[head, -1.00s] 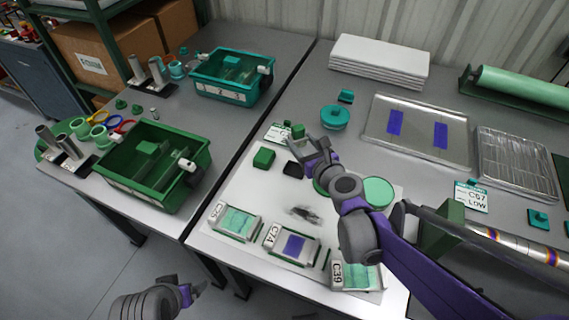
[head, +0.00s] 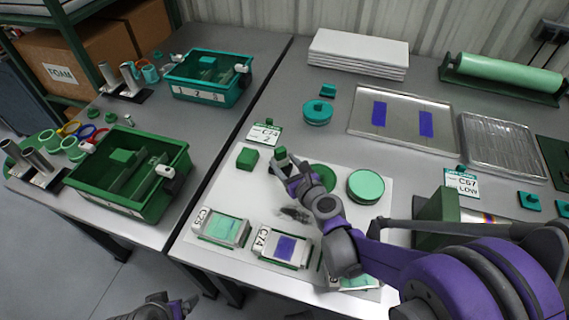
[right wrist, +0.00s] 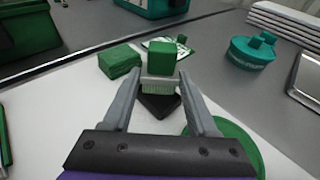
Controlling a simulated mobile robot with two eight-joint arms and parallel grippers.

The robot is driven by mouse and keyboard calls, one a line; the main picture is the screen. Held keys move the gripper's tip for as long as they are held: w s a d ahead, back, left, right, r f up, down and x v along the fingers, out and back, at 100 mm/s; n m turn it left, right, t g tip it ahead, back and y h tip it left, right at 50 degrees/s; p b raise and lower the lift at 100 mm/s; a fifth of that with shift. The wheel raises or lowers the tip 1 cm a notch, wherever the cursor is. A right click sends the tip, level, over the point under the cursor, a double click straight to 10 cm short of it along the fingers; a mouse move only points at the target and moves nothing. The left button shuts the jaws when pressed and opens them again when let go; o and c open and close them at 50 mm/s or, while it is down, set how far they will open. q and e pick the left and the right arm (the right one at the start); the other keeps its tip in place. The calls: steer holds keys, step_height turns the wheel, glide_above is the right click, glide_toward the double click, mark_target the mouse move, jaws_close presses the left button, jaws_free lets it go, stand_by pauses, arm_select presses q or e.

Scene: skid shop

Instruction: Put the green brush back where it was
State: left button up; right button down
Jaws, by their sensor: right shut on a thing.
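The green brush (head: 281,154) has a block-shaped green handle and pale bristles (right wrist: 160,85), clear in the right wrist view. My right gripper (head: 283,170) is shut on it, with a finger on each side of the bristle part. The brush is upright over a small black pad (right wrist: 158,106) on the white sheet (head: 262,192). I cannot tell whether the bristles touch the pad. A green block (head: 247,158) lies just left of the brush. My left gripper (head: 183,306) is at the bottom edge, away from the table, and its jaws are unclear.
A label card (head: 264,134) lies behind the brush. Round green discs (head: 366,185) lie to its right, beside my right arm. A teal lidded pot (head: 318,112) stands behind. A dark smudge marks the sheet.

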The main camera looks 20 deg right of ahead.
steer(key=shift+f+b, duration=0.45)
steer(key=shift+f, duration=0.15)
steer(key=shift+c, duration=0.9)
jaws_free()
steer(key=shift+r+p, duration=0.4)
steer(key=shift+r, duration=0.2)
steer(key=p+v, duration=0.2)
steer(key=v, duration=1)
